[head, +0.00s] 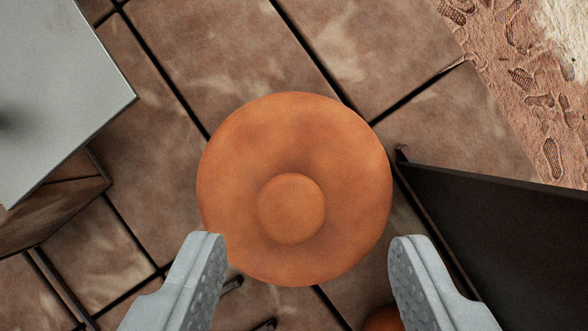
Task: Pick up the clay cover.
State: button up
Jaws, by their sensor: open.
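The clay cover (295,130) is a round orange disc with a raised round knob (291,209) near its middle. It shows in the centre of the head view, above brown floor tiles. My gripper (307,245) is open, with one grey finger at the cover's lower left and the other at its lower right. The fingertips appear close to the cover's lower edge, and nothing is held between them. I cannot tell how high the fingers are above the cover, or what lies under it.
A grey flat-topped block (60,90) stands at the upper left. A dark panel (500,225) runs along the right, close to the right finger. A small orange object (382,319) shows partly at the bottom. Footprinted earth (520,80) lies at the upper right. Open tiles lie above the cover.

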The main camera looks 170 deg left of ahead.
aim_at(290, 223)
jog(key=x, duration=0.5)
jog(key=shift+s+a, duration=0.3)
jog(key=shift+s, duration=0.05)
grip_shut()
